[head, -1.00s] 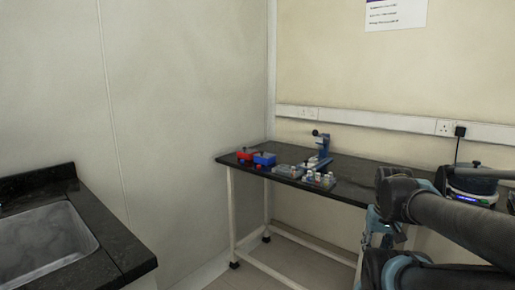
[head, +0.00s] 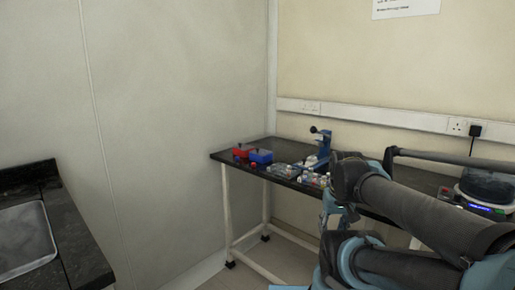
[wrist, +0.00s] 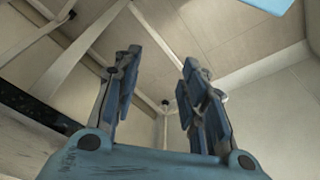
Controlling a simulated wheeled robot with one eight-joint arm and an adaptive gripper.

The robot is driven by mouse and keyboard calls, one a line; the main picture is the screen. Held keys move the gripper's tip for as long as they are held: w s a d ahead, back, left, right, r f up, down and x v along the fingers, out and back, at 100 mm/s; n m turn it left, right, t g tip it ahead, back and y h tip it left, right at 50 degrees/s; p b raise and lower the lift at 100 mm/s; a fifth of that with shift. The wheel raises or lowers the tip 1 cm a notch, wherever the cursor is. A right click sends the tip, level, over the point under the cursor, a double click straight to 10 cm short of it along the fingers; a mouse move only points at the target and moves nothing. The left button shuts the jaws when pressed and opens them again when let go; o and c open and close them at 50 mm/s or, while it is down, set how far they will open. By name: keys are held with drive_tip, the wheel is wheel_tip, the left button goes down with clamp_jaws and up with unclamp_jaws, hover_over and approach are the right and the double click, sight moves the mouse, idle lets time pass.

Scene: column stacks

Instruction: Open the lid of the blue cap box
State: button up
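The blue cap box (head: 261,156) sits on the dark bench near its left end, beside a red box (head: 241,150). Its lid looks shut, with a small dark knob on top. My gripper shows in the wrist view (wrist: 158,80), its two fingers spread apart with nothing between them. It is away from the box, and the wrist view shows floor, wall and bench legs, not the box. In the head view my arm is folded at the right, in front of the bench.
The dark bench (head: 222,157) stands against the back wall. Racks with small vials (head: 313,179) and a blue stand (head: 323,143) are right of the box. A round device (head: 487,187) is at the far right. A sink counter (head: 70,262) is at the left.

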drive_tip(key=w+a+r+n, duration=0.1)
drive_tip(key=w+a+r, duration=0.4)
drive_tip(key=w+r, duration=0.45)
drive_tip(key=w+a+r+n+t+y, duration=0.15)
drive_tip(key=w+a+r, duration=0.4)
drive_tip(key=w, duration=0.75)
drive_tip(key=w+a+r+n, duration=0.2)
drive_tip(key=w+a+r, duration=0.2)
drive_tip(key=w+r, duration=0.6)
drive_tip(key=w+a+r, duration=0.2)
drive_tip(key=w+a, duration=0.8)
drive_tip(key=w, duration=0.4)
drive_tip(key=shift+n+y, duration=0.35)
drive_tip(key=shift+n, duration=0.1)
drive_tip(key=x, duration=1.6)
drive_tip(key=shift+d+f, duration=0.25)
drive_tip(key=shift+f, duration=0.05)
clamp_jaws()
